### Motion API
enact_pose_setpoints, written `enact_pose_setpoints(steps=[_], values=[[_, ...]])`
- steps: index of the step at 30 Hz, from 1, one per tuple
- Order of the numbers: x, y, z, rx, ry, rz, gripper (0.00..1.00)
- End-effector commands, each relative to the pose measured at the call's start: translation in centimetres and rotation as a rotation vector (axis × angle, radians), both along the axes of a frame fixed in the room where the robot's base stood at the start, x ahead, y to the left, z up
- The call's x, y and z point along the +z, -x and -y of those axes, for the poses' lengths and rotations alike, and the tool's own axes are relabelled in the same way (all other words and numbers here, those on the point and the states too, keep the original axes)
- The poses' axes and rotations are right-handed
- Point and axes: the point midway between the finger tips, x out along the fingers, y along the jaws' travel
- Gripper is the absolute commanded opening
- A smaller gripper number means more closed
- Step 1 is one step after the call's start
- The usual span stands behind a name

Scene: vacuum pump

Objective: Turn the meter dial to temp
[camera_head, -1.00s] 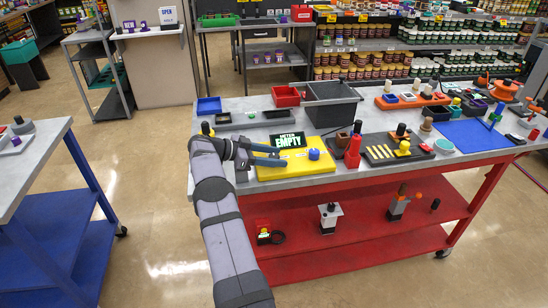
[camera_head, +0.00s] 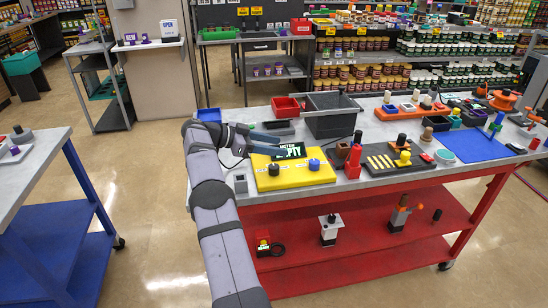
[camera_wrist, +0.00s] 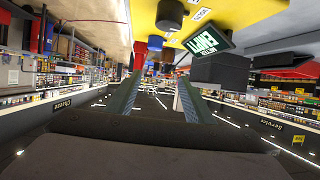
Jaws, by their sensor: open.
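The meter is a yellow panel (camera_head: 295,179) near the front left of the grey bench. A black knob (camera_head: 274,170) and a blue knob (camera_head: 314,165) stand on the panel. I cannot tell which knob is the dial, nor its setting. My gripper (camera_head: 280,143) is open and empty, above the panel's back left part and apart from both knobs. In the wrist view the panel is inverted at the top, with the display (camera_wrist: 209,38) and black knob (camera_wrist: 170,14) beyond the spread fingers (camera_wrist: 157,92).
A dark bin (camera_head: 332,118) and a red bin (camera_head: 286,107) stand behind the panel. A red bottle-like object (camera_head: 353,160) and a dark tray (camera_head: 384,160) lie to its right. Cluttered items fill the bench's right half. A blue cart (camera_head: 50,215) stands at the left.

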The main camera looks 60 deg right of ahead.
Motion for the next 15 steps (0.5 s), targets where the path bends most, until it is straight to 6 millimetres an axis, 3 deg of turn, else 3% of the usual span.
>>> enact_pose_setpoints(steps=[6,15], values=[[1.39,0.01,0.01,0.001,0.0,0.0,0.48],[1.48,0.01,0.0,0.0,-0.001,-0.001,0.48]])
